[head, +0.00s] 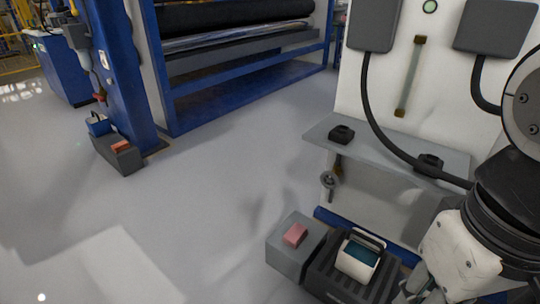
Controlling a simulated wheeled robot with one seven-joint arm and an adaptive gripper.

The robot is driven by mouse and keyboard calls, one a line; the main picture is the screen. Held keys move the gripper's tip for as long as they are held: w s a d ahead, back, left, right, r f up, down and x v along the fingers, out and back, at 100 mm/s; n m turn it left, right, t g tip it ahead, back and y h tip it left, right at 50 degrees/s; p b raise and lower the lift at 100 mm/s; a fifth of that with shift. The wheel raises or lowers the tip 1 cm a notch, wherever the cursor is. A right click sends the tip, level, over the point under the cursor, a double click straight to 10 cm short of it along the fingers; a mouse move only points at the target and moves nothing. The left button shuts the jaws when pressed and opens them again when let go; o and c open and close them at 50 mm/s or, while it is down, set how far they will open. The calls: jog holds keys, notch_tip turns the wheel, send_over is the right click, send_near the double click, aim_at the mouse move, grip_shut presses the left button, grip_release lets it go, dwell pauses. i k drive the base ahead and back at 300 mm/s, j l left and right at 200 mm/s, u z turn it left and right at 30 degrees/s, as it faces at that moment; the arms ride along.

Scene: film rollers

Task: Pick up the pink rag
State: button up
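A small pink block-shaped item, which looks like the folded pink rag (294,235), lies on top of a grey box (287,262) at the lower middle of the head view. My gripper (428,292) is at the bottom right, to the right of the rag and apart from it. A white container with a handle (357,260) stands between them. The gripper's fingertips are partly cut off by the bottom edge, so I cannot tell whether they are open or shut.
The white container stands on a dark ribbed box (335,283) beside the grey box. A white machine with a grey shelf (385,152) rises behind. At the left, an orange-pink item (121,146) sits on a dark box by a blue post (126,75). The middle floor is clear.

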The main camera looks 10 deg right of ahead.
aim_at(295, 235)
jog(key=z, duration=1)
jog(key=j, duration=1.75)
jog(key=i+j, duration=0.1)
jog(key=j, duration=1.65)
